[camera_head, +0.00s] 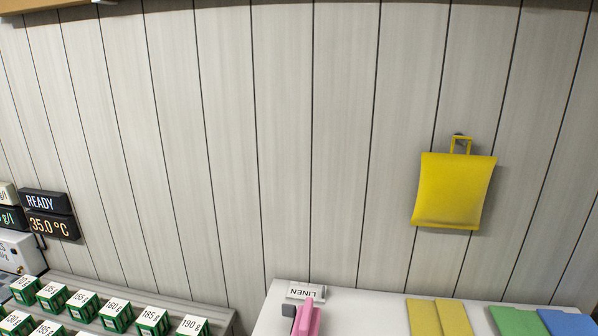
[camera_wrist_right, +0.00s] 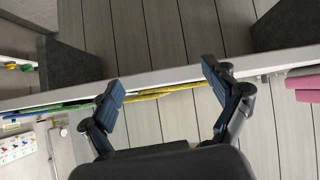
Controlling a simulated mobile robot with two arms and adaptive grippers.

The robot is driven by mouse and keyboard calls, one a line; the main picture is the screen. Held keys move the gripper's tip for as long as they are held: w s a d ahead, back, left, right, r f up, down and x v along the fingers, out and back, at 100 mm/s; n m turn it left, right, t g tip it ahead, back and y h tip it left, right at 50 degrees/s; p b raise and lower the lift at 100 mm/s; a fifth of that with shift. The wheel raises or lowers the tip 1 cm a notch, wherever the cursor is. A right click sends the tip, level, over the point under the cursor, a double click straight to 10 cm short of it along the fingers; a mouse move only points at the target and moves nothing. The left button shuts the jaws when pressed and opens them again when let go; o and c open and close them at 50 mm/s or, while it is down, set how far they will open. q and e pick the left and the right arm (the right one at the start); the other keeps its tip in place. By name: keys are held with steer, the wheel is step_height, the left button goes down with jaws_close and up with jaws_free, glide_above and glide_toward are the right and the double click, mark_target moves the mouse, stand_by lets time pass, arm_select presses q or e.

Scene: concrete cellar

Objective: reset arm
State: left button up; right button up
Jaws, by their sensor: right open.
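My right gripper (camera_wrist_right: 163,84) shows in the right wrist view with its two dark fingers spread wide apart. Nothing is between the fingers. Behind them runs the pale edge of a counter (camera_wrist_right: 180,76) with thin yellow (camera_wrist_right: 160,93) and green cloth edges on it. I cannot tell how far the fingers are from it. Neither gripper shows in the head view, and my left gripper is in no view.
Several green weight-labelled boxes (camera_head: 117,315) stand at the lower left.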

steer(key=s+a+f+n+g+y, duration=0.35)
steer(key=s+a+f+g, duration=0.35)
steer(key=s+a+f, duration=0.3)
steer(key=s+d+f+b, duration=0.1)
steer(key=s+f, duration=0.1)
steer(key=f, duration=1.2)
steer(key=s+d+f+b, duration=0.1)
steer(key=f, duration=1.4)
steer(key=s+d+f+g, duration=0.2)
steer(key=s+f, duration=1.2)
steer(key=s, duration=0.2)
steer(key=shift+d+f+n+h+b, duration=0.2)
steer(key=shift+f+n+h+b, duration=0.15)
steer(key=shift+f+h, duration=0.1)
